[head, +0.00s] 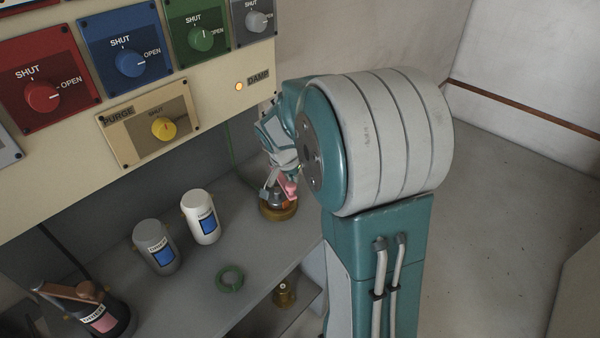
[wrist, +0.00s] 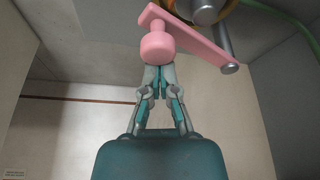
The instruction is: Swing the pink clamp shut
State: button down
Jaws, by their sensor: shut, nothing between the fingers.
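The pink clamp (wrist: 195,40) fills the top of the wrist view, with a slanting pink bar and a round pink knob (wrist: 157,47). A grey pin stands at the bar's lower right end. In the head view only a small pink part (head: 289,187) shows, above a dark round base with a brass rim (head: 279,211) on the shelf. My gripper (wrist: 158,70) is shut and empty, with its fingertips right at the knob; I cannot tell whether they touch. My arm hides much of the clamp in the head view.
A panel with several knobs (head: 128,62) rises behind the shelf. A grey canister (head: 154,246), a white canister (head: 201,217), a green ring (head: 230,279) and a dark canister with a brown lever (head: 98,310) stand left of the clamp. Open floor (head: 500,220) lies right.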

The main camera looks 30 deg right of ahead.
jog(key=shift+w+a, duration=0.15)
jog(key=shift+a, duration=1.25)
jog(key=shift+d, duration=0.1)
